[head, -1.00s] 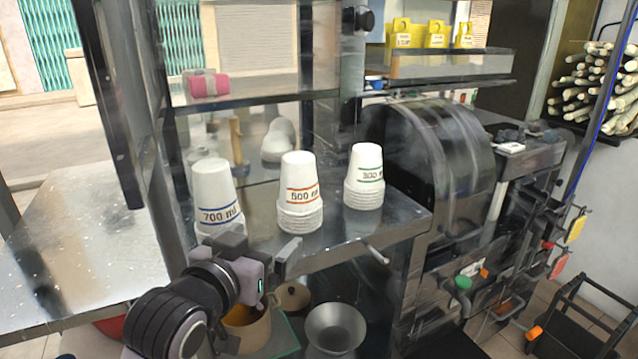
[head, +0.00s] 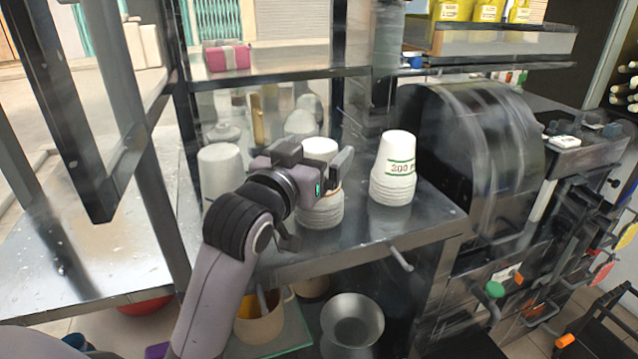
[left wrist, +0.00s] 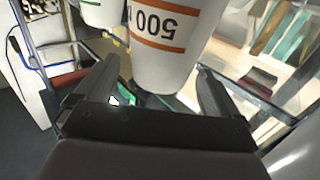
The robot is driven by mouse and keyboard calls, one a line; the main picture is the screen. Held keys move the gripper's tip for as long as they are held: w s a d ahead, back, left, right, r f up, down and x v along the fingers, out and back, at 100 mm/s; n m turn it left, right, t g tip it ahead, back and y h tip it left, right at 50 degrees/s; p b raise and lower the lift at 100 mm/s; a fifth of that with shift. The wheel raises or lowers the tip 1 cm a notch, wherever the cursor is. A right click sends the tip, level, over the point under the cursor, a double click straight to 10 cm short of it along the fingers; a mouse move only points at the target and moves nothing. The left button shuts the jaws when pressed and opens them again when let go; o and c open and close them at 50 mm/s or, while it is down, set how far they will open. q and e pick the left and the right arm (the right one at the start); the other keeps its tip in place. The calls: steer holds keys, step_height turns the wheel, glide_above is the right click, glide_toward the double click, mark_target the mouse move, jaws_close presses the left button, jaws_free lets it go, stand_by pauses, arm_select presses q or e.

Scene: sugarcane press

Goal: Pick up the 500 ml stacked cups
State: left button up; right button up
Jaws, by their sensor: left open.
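The 500 ml stacked cups (head: 320,213) are white paper cups standing upside down in the middle of the metal shelf. My left gripper (head: 315,160) is in front of the stack in the head view and hides most of its upper part. In the left wrist view, the cup marked 500 with orange bands (left wrist: 165,50) is between the two open fingers (left wrist: 153,90), and the text appears upside down. I cannot tell whether the fingers touch it. My right gripper is not in view.
The green-banded cup stack (head: 393,170) stands to the right, and another white stack (head: 220,170) stands to the left, partly behind my gripper. A dark machine drum (head: 480,140) is at the right. An upper shelf holds a pink bundle (head: 227,56).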

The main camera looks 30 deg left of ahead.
arm_select(q)
steer(key=shift+w, duration=1)
steer(key=c, duration=1.4)
steer(key=shift+r, duration=0.1)
